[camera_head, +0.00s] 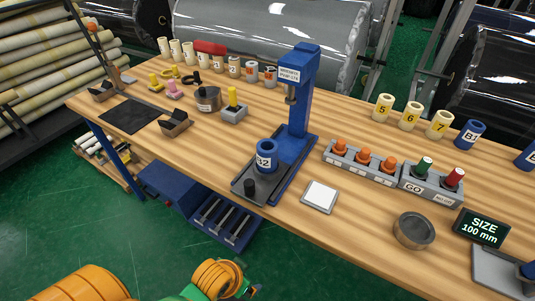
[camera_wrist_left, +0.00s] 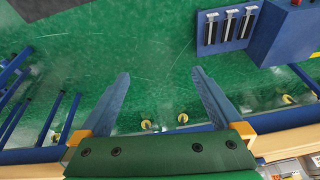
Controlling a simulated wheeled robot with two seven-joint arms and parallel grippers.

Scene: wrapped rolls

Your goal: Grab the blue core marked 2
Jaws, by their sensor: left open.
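The blue core marked 2 (camera_head: 266,156) stands upright on the dark base of the blue press (camera_head: 297,90), in the head view. Its white label reads B2 and its top opening shows. My left gripper (camera_wrist_left: 160,73) is open in the left wrist view, with two blue fingers spread apart and nothing between them. It faces the green floor, away from the core, which is not in that view. Orange and green links of my arm show at the bottom of the head view. My right gripper is not in view.
Another blue core (camera_head: 470,135) stands at the right, beyond a grey rack (camera_head: 360,165) of orange plugs. A white square pad (camera_head: 320,196) and a round metal tin (camera_head: 414,231) lie near the front edge. A blue slotted rack (camera_head: 222,222) sits below the bench.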

